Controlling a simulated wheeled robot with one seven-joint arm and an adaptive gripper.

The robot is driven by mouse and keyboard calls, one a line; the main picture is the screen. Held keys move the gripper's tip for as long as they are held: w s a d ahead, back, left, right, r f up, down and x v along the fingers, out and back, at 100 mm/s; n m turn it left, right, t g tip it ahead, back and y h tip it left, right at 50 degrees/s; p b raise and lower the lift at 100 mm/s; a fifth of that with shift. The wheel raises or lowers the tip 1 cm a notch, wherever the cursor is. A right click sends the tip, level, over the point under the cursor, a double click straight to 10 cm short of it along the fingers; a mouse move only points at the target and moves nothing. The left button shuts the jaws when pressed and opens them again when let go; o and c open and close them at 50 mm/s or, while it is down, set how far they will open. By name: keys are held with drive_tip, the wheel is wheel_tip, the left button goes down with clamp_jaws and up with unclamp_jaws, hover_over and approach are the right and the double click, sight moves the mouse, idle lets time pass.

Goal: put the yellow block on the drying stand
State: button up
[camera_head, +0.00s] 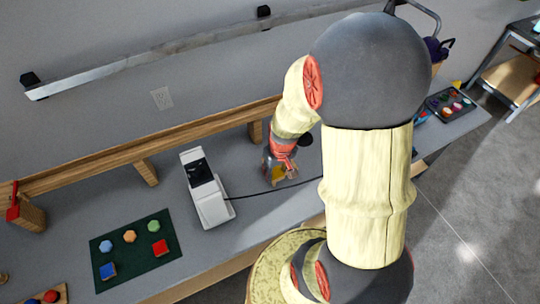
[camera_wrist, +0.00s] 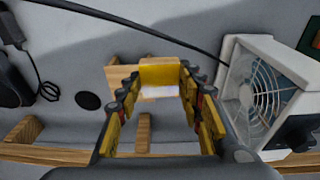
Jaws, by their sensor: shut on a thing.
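My gripper (camera_wrist: 160,100) is shut on the yellow block (camera_wrist: 161,75), which sits between the two fingertips in the wrist view. In the head view my gripper (camera_head: 281,176) is low over the grey bench, right of the white fan unit, and a bit of yellow shows at its tips. A small light wooden piece (camera_wrist: 119,76) shows just beside and behind the block; I cannot tell whether it is the drying stand or whether the block touches it. My arm hides part of the bench in the head view.
The white fan unit (camera_head: 207,194) stands close by, its grille (camera_wrist: 262,92) facing the block; a black cable runs past. A green mat (camera_head: 135,256) with coloured blocks lies at left. A wooden rail (camera_head: 150,140) on posts runs along the back. A dark tray (camera_head: 450,104) stands right.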

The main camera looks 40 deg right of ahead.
drive_tip(key=w+d+f, duration=0.5)
drive_tip(key=d+f, duration=0.1)
drive_tip(key=w+d+f, duration=0.3)
drive_tip(key=d, duration=0.1)
drive_tip(key=shift+w+b, duration=0.3)
drive_tip(key=shift+b, duration=0.1)
drive_tip(key=shift+w+d+f, duration=0.15)
drive_tip(key=shift+d+f, duration=0.05)
drive_tip(key=shift+f, duration=0.15)
drive_tip(key=shift+w+d+f, duration=0.1)
drive_tip(key=shift+f, duration=1.5)
drive_tip(key=shift+f, duration=0.1)
drive_tip(key=o, duration=0.5)
drive_tip(key=shift+f+b, duration=0.1)
drive_tip(key=shift+b, duration=0.2)
drive_tip(key=o, duration=0.4)
drive_tip(key=shift+o, duration=0.2)
drive_tip(key=shift+r, duration=0.2)
